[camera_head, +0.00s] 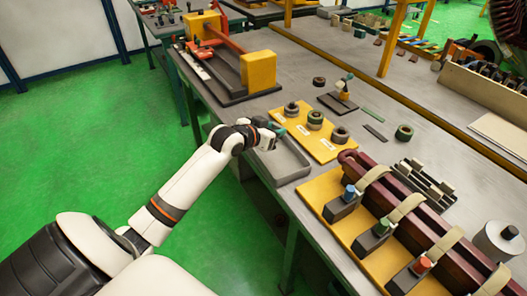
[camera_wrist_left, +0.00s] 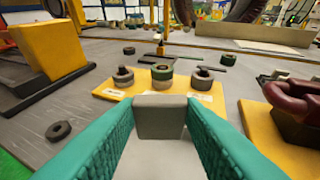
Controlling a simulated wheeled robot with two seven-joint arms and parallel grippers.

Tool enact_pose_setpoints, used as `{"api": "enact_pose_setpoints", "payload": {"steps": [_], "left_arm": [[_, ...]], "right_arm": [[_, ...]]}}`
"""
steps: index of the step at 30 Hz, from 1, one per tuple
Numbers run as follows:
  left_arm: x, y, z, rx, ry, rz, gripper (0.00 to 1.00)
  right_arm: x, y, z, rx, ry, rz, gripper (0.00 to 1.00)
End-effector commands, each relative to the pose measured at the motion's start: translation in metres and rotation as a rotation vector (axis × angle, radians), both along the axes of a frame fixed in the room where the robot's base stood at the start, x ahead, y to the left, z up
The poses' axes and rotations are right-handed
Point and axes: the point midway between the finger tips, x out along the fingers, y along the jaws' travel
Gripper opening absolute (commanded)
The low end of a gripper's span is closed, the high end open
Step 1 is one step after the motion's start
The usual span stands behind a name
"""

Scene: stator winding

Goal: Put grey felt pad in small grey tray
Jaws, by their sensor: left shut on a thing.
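My left gripper (camera_head: 275,129) is above the far end of the small grey tray (camera_head: 293,172), at the near edge of the bench. In the left wrist view its teal fingers (camera_wrist_left: 160,122) are shut on the grey felt pad (camera_wrist_left: 160,113), a grey block between the fingertips. The pad is not clearly visible in the head view. In the wrist view a paler grey surface shows below the pad; I cannot tell if it is the tray. My right gripper is not in view.
A yellow board (camera_head: 318,143) with several dark rings lies just beyond the tray. A yellow and black fixture (camera_head: 258,72) stands behind the gripper. A yellow base (camera_head: 318,190) with a dark red frame and colored-knob clamps is at the right. A dark ring (camera_wrist_left: 58,130) lies on the bench.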

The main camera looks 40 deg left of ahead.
Motion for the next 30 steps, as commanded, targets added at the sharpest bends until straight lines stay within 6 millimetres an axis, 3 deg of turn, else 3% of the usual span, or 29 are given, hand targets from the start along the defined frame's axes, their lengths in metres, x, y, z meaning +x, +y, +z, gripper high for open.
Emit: {"api": "enact_pose_setpoints", "payload": {"steps": [6, 18, 30], "left_arm": [[-0.001, -0.001, -0.043, -0.003, 0.007, 0.000, 0.14], [-0.001, -0.001, -0.089, -0.001, 0.004, -0.001, 0.14], [-0.001, -0.001, -0.097, 0.001, 0.003, 0.000, 0.14]], "right_arm": [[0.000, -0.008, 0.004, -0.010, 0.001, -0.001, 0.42], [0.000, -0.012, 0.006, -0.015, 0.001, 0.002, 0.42], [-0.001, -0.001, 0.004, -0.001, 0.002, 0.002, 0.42]]}}
